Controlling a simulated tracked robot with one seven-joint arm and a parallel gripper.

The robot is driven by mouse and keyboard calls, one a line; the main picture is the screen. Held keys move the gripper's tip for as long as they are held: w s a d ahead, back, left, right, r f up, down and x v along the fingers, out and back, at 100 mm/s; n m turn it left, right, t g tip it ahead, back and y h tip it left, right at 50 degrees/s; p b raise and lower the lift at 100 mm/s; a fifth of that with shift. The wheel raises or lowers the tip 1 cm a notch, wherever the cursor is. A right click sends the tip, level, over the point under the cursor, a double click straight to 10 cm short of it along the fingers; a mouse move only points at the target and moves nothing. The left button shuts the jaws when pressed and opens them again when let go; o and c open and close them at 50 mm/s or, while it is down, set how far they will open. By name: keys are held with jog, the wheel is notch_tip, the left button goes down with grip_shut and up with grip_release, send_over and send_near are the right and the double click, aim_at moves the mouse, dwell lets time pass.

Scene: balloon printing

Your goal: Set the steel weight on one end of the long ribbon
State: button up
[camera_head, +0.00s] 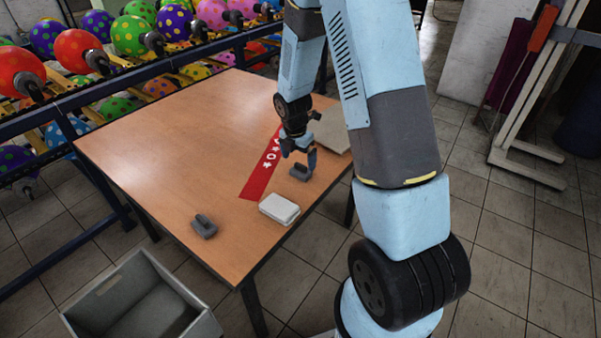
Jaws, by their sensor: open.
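A long red ribbon (257,182) with white marks lies flat on the wooden table (160,130), running from near the front edge back behind my gripper. My gripper (302,160) points down just right of the ribbon and is open. A dark grey weight (300,173) sits on the table directly below the fingers; whether they touch it I cannot tell. A similar grey weight (204,227) stands alone near the table's front left edge, apart from the ribbon. The ribbon's far end is partly hidden by my arm.
A white box (279,208) lies at the table's front edge beside the ribbon's near end. A flat grey-brown item (331,131) lies behind my gripper. A grey crate (135,300) stands on the floor. Balloon racks (130,65) line the back. The table's left half is clear.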

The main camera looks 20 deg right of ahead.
aim_at(300, 165)
jog(key=f, duration=0.3)
jog(key=shift+s+d+f, duration=0.2)
jog(key=shift+d, duration=0.05)
jog(key=shift+w+d+f, duration=0.1)
jog(key=shift+f, duration=0.6)
jog(key=shift+c, duration=0.4)
jog(key=c, duration=1.5)
jog(key=shift+r, duration=0.15)
